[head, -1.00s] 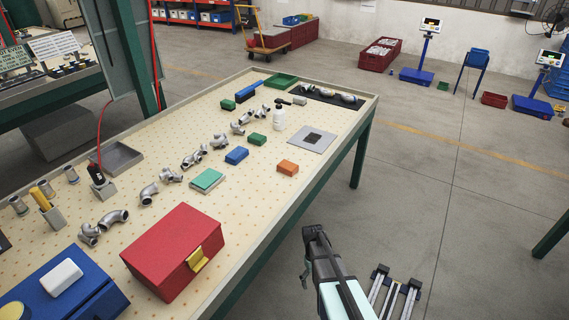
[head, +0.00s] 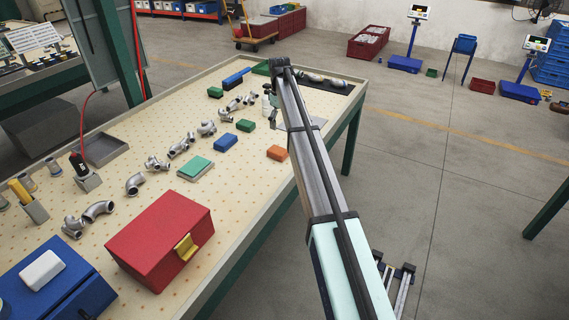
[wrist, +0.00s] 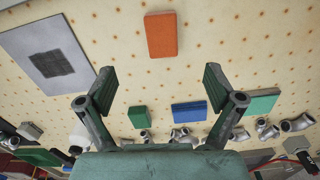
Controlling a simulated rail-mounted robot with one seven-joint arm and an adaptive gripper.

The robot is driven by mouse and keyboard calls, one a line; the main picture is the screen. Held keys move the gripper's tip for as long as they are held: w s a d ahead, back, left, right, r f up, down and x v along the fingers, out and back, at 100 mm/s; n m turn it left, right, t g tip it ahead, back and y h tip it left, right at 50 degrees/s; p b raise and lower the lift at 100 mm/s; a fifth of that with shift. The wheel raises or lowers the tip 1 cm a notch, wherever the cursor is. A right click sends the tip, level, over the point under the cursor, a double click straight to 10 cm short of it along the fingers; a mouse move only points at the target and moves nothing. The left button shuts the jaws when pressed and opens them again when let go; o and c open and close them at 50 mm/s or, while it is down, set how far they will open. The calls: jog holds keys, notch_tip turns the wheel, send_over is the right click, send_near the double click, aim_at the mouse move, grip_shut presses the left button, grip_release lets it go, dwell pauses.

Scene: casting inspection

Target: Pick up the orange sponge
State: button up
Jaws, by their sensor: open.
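The orange sponge (head: 278,153) lies flat on the perforated table near its right edge, just left of my arm in the head view. In the wrist view the orange sponge (wrist: 161,35) shows at the top centre, beyond the fingertips and roughly in line with the gap between them. My gripper (wrist: 158,88) is open and empty, above the table and apart from the sponge. In the head view my gripper is mostly hidden by my arm.
A blue block (wrist: 189,111) and a green block (wrist: 140,117) lie near the gripper. A grey plate with a dark square (wrist: 48,62) is left of the sponge in the wrist view. Metal pipe fittings (head: 181,147) run along the table. A red box (head: 160,238) stands nearer.

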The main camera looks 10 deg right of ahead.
jog(key=w+a+r, duration=0.1)
jog(key=a, duration=0.1)
jog(key=p, duration=0.3)
send_over(278, 150)
jog(key=shift+n, duration=0.3)
notch_tip(278, 150, down, 11)
jog(key=shift+s+a, duration=0.1)
jog(key=shift+a, duration=0.05)
jog(key=shift+f+p, duration=0.85)
jog(key=shift+f, duration=2)
jog(key=c, duration=1.1)
